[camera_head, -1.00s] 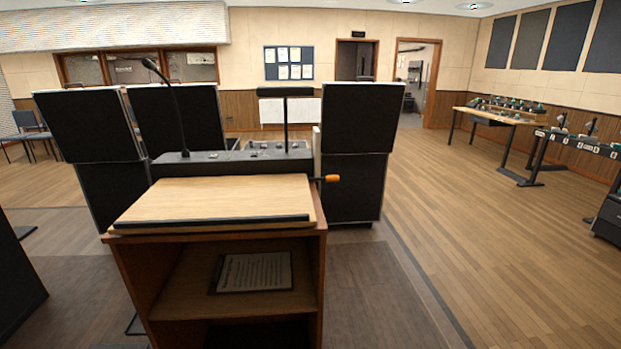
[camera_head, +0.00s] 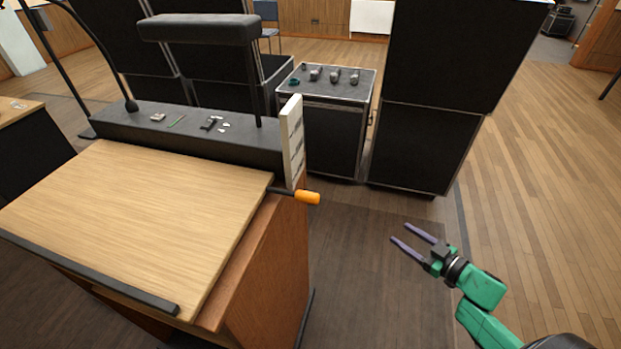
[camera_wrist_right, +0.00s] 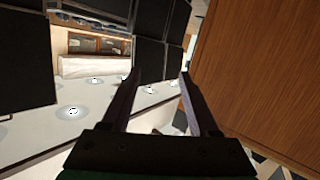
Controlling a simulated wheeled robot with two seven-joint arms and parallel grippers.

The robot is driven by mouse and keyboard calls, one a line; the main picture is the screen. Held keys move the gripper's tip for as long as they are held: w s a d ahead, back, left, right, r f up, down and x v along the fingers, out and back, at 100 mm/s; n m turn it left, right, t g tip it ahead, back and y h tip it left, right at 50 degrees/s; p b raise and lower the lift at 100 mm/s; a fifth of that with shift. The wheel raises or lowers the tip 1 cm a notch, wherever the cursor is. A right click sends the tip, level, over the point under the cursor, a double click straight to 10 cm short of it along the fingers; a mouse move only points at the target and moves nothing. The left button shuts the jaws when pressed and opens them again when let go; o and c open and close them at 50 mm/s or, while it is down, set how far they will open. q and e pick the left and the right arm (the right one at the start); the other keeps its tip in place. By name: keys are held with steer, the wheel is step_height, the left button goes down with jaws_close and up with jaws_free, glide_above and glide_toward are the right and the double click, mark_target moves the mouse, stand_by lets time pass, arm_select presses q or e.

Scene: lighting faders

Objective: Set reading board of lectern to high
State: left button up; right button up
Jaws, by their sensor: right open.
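The lectern's reading board (camera_head: 140,215) is a pale wooden board with a dark lip along its front edge. It lies on the wooden lectern body (camera_head: 265,270), at the left in the head view. A lever with an orange handle (camera_head: 307,197) sticks out from the lectern's right side near the board's back corner. A white marked plate (camera_head: 292,140) stands upright just behind the lever. My right gripper (camera_head: 405,234) is open and empty, to the right of the orange handle and apart from it. The right wrist view shows its two fingers (camera_wrist_right: 160,95) spread with nothing between them. My left gripper is out of view.
A dark ledge (camera_head: 190,132) with small items, a gooseneck microphone (camera_head: 130,104) and a lamp (camera_head: 200,28) stands behind the board. Black speaker cabinets (camera_head: 425,140) and a case with knobs (camera_head: 328,82) stand beyond. The floor right of the lectern is clear.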

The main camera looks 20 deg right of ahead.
steer(key=a+r+n+y, duration=0.4)
steer(key=a+r+y, duration=0.15)
steer(key=r, duration=0.55)
steer(key=n+g+y+p, duration=0.1)
steer(key=n+g+y, duration=0.3)
steer(key=g, duration=0.1)
glide_toward(319, 200)
steer(key=p+x, duration=0.2)
steer(key=x, duration=1)
steer(key=shift+r+p, duration=0.15)
steer(key=shift+p, duration=0.15)
steer(key=shift+w+a, duration=0.25)
steer(key=shift+a, duration=0.05)
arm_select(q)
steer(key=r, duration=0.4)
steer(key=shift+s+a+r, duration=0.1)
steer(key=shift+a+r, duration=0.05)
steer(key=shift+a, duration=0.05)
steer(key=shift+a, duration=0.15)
arm_select(e)
jaws_close()
